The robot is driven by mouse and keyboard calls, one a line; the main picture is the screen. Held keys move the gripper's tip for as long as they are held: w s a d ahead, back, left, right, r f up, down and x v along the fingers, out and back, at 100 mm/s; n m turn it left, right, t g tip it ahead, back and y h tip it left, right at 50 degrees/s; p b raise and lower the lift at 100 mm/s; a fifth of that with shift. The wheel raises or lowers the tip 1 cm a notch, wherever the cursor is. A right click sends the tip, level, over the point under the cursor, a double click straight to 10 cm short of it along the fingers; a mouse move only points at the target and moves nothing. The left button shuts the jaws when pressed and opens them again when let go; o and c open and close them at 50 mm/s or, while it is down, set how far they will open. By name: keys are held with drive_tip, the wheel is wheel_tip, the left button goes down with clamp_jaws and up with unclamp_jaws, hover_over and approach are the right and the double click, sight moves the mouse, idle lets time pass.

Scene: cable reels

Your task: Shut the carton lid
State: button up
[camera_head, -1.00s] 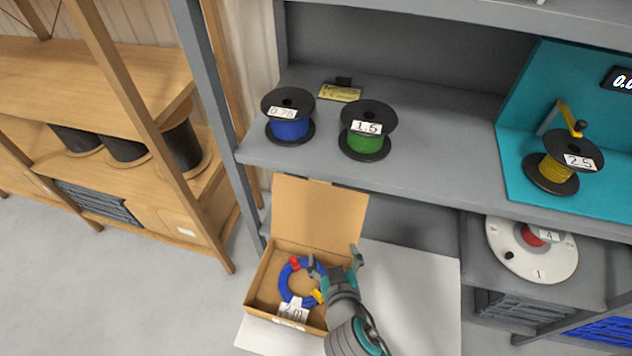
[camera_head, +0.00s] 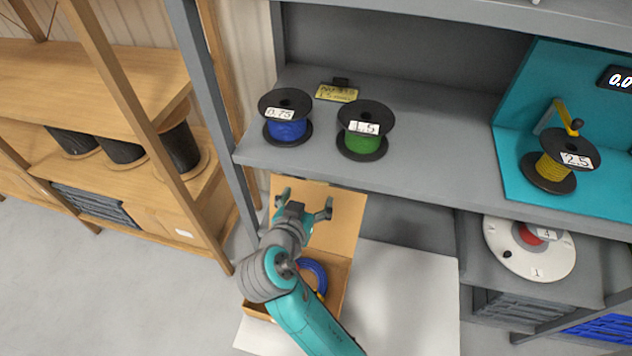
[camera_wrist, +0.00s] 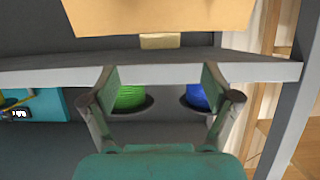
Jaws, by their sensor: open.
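The carton (camera_head: 338,285) is a brown cardboard box on a white surface below the grey shelf. Its lid (camera_head: 345,215) stands up, open, at the back edge. In the wrist view, a tan panel that looks like the lid (camera_wrist: 160,14) spans the top, with a small tab below it. My gripper (camera_head: 303,203) is open and empty, in front of the upper part of the lid in the head view. Its two fingers also show spread in the wrist view (camera_wrist: 158,82). A blue cable coil (camera_head: 314,276) lies inside the carton, partly hidden by my arm.
The shelf (camera_head: 430,185) overhangs behind the carton and holds a blue reel (camera_head: 286,128) and a green reel (camera_head: 362,143). A yellow reel (camera_head: 553,168) sits in a teal stand at right. A grey post (camera_head: 215,120) rises at left. The white surface is clear right of the carton.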

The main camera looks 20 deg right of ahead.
hover_over(316, 196)
wheel_tip(316, 196, down, 3)
idle(0.3)
